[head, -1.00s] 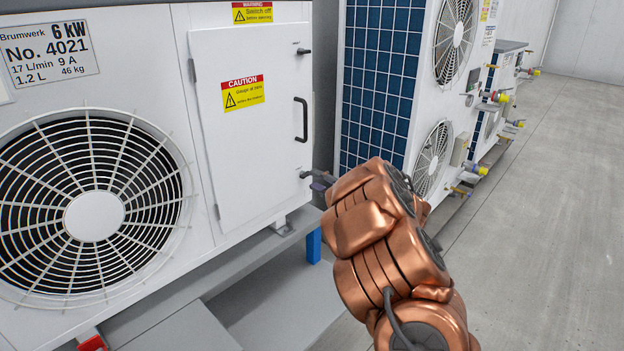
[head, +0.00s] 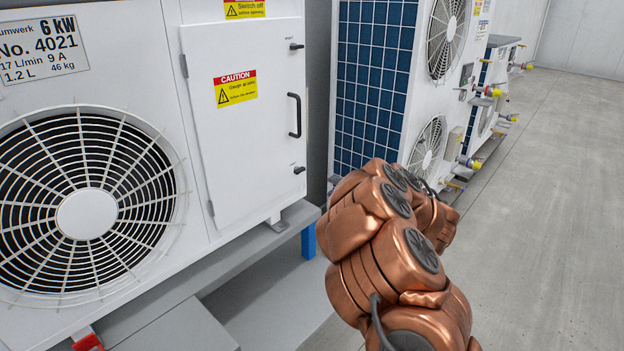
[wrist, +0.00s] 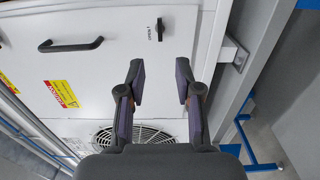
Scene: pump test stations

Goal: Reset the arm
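My copper-coloured arm stands folded in the lower middle of the head view, in front of the white pump unit; my gripper is hidden there. In the wrist view my gripper (wrist: 160,82) is open, its two dark fingers apart with nothing between them. Beyond the fingers is the unit's white access door (head: 247,120), which is closed. It has a black bar handle (head: 295,115) and two small black latches, the upper one (head: 296,46) and the lower one (head: 299,170). In the wrist view the bar handle (wrist: 70,45) lies left of the fingers and a latch (wrist: 160,29) lies ahead between them, apart from them.
A round fan grille (head: 87,213) fills the unit's left part. A grey ledge (head: 200,274) runs under it, with a blue leg (head: 308,241). More units with pipes and coloured caps (head: 470,162) stand behind. The concrete floor (head: 560,200) at right is clear.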

